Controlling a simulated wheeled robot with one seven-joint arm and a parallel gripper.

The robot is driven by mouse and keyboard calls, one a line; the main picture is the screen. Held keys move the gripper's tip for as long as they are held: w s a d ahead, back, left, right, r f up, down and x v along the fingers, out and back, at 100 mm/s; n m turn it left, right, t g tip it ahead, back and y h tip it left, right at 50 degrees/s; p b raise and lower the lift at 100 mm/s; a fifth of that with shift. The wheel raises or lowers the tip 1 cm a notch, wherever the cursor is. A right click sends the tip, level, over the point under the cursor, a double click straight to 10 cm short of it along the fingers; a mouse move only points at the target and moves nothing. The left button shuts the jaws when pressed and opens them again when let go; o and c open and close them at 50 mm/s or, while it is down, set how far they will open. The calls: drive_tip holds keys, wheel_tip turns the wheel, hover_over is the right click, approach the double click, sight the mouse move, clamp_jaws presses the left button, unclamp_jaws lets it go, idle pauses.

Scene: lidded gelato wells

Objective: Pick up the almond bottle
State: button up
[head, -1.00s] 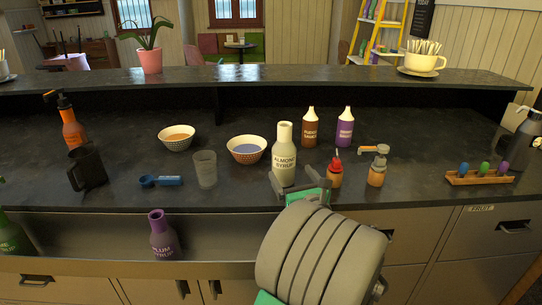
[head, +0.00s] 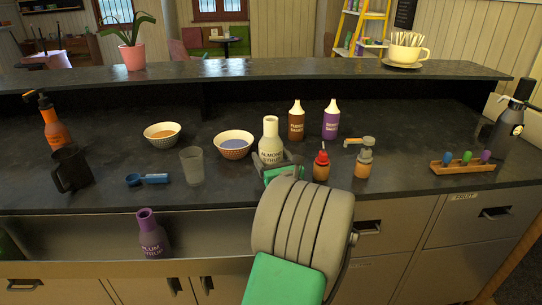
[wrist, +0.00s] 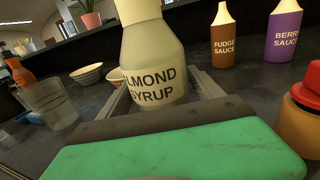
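The almond syrup bottle (head: 270,142), pale with a white top, stands upright on the dark counter. It fills the upper middle of the wrist view (wrist: 155,60), its top cut off by the frame. My gripper (head: 268,163) is at the bottle's lower part, with one finger on each side of it. In the wrist view the fingers (wrist: 160,88) look spread around the bottle, and I see no clear grip. The bottle's base is partly hidden by my gripper.
A red-capped bottle (head: 321,166) and a pump bottle (head: 364,163) stand close on the right. Fudge (head: 296,122) and berry (head: 331,121) sauce bottles stand behind. A bowl (head: 234,146) and a glass (head: 192,166) are on the left. A raised ledge (head: 190,75) runs behind.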

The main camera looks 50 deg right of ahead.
clamp_jaws()
drive_tip(key=shift+r, duration=0.15)
idle(0.6)
